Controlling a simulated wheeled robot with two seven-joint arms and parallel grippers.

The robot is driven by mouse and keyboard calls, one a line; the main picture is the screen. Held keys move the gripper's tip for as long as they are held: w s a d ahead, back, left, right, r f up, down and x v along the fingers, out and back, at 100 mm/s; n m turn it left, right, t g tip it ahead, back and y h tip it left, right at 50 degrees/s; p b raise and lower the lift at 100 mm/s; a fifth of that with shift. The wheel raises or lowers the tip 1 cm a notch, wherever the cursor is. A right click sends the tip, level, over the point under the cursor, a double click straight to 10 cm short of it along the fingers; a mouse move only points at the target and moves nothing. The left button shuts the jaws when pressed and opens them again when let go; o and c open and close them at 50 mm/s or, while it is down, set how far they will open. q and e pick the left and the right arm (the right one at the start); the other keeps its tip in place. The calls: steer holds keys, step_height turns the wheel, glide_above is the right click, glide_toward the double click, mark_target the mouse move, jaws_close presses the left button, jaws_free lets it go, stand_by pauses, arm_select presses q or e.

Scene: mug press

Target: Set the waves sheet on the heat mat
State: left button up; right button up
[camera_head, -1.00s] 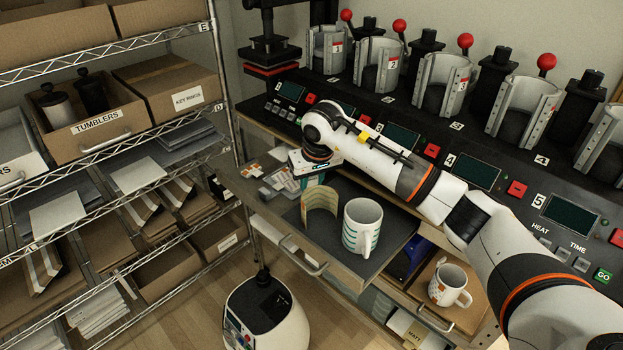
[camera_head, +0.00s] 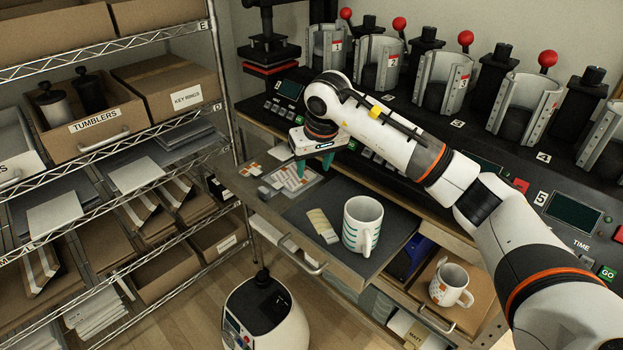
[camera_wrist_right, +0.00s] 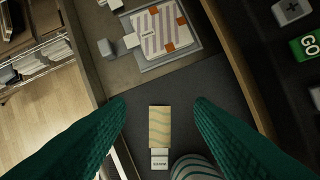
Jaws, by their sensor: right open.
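The waves sheet (camera_head: 322,226) is a small cream strip with wavy lines. It lies on the dark heat mat (camera_head: 300,212), just left of a white mug with green waves (camera_head: 362,226). In the right wrist view the sheet (camera_wrist_right: 160,126) lies between and beyond my fingers, with a white printed tab at its lower end. My right gripper (camera_head: 313,163) is open and empty, raised above and behind the sheet. Its green fingers frame the sheet in the wrist view (camera_wrist_right: 160,108). My left gripper is not in view.
A tray of striped sheets with orange corners (camera_head: 292,177) sits behind the mat. A row of mug presses (camera_head: 380,65) stands along the back. A second mug (camera_head: 450,285) is at lower right. A wire shelf rack with boxes (camera_head: 95,125) fills the left.

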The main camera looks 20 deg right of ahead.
steer(key=v, duration=0.6)
steer(key=shift+r+b, duration=0.25)
steer(key=shift+b, duration=0.15)
steer(key=shift+s, duration=0.1)
